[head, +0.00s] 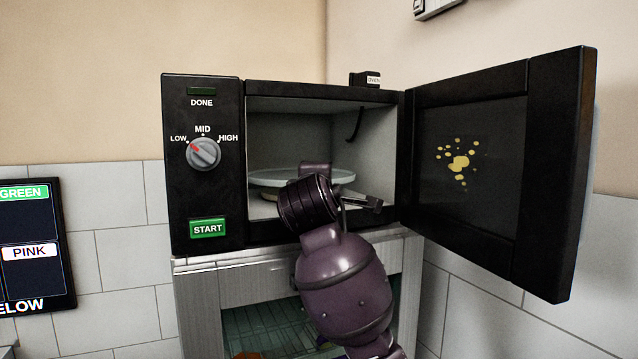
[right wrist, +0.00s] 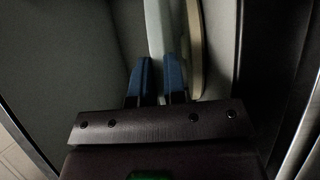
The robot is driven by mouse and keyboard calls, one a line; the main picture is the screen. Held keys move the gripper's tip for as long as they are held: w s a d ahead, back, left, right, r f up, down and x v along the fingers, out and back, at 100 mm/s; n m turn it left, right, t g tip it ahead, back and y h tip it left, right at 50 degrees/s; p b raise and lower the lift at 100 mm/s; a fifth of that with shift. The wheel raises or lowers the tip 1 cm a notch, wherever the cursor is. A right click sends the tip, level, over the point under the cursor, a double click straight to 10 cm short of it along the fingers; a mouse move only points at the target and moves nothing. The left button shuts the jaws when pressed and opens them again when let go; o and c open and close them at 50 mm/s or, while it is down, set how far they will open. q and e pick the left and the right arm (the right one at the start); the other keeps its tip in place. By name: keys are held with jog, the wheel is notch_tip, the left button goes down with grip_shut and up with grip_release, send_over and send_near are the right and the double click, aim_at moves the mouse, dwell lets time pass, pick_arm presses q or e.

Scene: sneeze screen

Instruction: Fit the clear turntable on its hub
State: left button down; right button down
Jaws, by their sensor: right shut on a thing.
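The clear turntable (head: 268,178) is a pale, thin disc inside the open microwave, roughly level in the head view. In the right wrist view its edge (right wrist: 154,30) runs between the blue fingertips of my right gripper (right wrist: 158,78), which is shut on it. In the head view my right arm reaches into the microwave and its wrist hides the fingers and the disc's front right. A beige rounded thing (right wrist: 195,45) lies close alongside the turntable; part of it shows under the disc in the head view. I cannot make out the hub. My left gripper is not in view.
The microwave (head: 204,120) has its door (head: 500,165) swung open to the right, with yellow splatter on it. The cavity's side walls are close around my right arm. A dark hook-like strip (head: 355,124) hangs inside. A rack compartment (head: 255,325) is below.

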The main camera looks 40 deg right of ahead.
jog(key=c, duration=1.1)
grip_release()
jog(key=shift+f, duration=0.15)
jog(key=shift+a, duration=0.1)
jog(key=v, duration=0.7)
dwell(0.8)
